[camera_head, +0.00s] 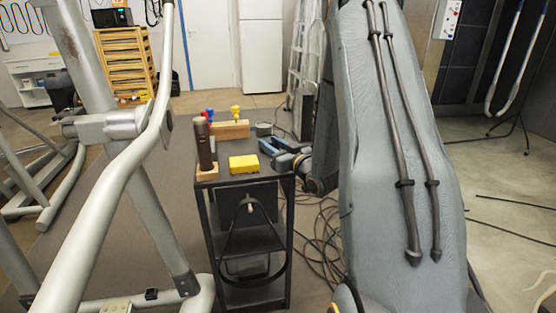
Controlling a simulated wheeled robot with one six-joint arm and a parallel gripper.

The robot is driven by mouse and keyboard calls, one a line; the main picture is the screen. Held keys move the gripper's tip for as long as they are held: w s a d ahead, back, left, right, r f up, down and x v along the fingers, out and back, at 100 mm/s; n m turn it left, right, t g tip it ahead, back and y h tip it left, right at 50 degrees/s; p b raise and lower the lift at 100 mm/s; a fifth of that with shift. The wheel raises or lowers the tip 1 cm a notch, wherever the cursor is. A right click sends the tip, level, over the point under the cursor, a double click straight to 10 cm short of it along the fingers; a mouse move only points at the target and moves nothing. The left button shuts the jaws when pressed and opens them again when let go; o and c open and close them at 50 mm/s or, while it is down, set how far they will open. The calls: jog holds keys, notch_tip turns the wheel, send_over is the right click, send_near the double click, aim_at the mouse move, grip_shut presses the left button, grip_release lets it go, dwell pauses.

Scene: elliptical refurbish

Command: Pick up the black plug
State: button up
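A small black piece (152,294) sits low on the grey metal frame at the bottom left; it may be the black plug, but it is too small to be sure. A short dark round thing (263,129) stands on the cart top, and I cannot tell if it is a plug. My gripper (272,154) is over the right side of the cart top, its two blue-grey fingers spread and pointing left. Nothing shows between the fingers. It is well apart from the small black piece.
The black cart (246,181) carries a yellow box (243,164), a dark brown upright cylinder (204,145) and a wooden block (230,129) with red and yellow-handled tools. The elliptical's grey tubes (110,180) fill the left. Cables (322,240) lie on the floor right of the cart.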

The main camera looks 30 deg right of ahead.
jog(key=shift+c, duration=0.3)
grip_shut()
